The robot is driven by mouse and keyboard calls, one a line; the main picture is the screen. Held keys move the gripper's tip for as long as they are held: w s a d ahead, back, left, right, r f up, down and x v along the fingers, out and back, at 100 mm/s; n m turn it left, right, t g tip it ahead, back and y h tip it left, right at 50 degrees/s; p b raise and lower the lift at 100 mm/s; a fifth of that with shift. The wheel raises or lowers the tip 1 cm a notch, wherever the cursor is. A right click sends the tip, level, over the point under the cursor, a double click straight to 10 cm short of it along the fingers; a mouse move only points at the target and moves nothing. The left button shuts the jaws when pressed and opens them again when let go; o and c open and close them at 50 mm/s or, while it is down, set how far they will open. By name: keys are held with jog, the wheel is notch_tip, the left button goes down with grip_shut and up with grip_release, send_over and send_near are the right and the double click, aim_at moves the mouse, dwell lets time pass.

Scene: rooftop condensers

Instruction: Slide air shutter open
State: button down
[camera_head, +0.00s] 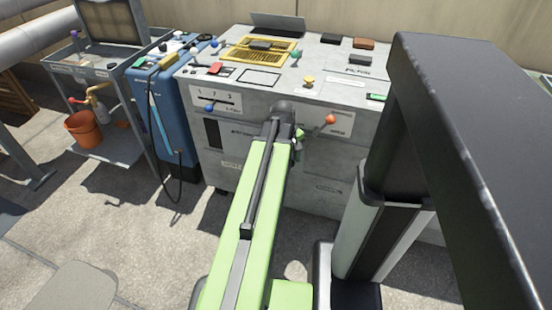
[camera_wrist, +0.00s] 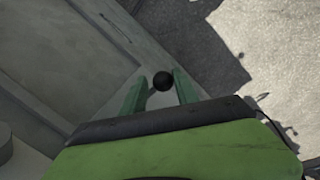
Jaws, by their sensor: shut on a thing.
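My gripper (camera_head: 298,146) is at the front face of the grey condenser cabinet (camera_head: 232,150), below its top edge. In the wrist view, its two green fingers (camera_wrist: 159,92) stand on either side of a small round black knob (camera_wrist: 163,80) and are shut on it. In the head view my arm hides this knob. I cannot read a label that marks it as the air shutter's, and its slot or track is hidden.
A blue-knobbed slider (camera_head: 209,108) is on the front face to the left. An orange-knobbed lever (camera_head: 330,119) is close to the right of my gripper. A blue unit (camera_head: 172,105) and a grey cart (camera_head: 113,73) with an orange bucket (camera_head: 82,129) stand left.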

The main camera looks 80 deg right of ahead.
jog(key=shift+s, duration=0.75)
jog(key=c, duration=1)
grip_release()
jog(key=shift+o, duration=0.4)
notch_tip(320, 180, up, 17)
jog(key=w+a+p, duration=0.2)
jog(key=p, duration=1.5)
jog(key=shift+w+a, duration=0.2)
jog(key=shift+a, duration=0.05)
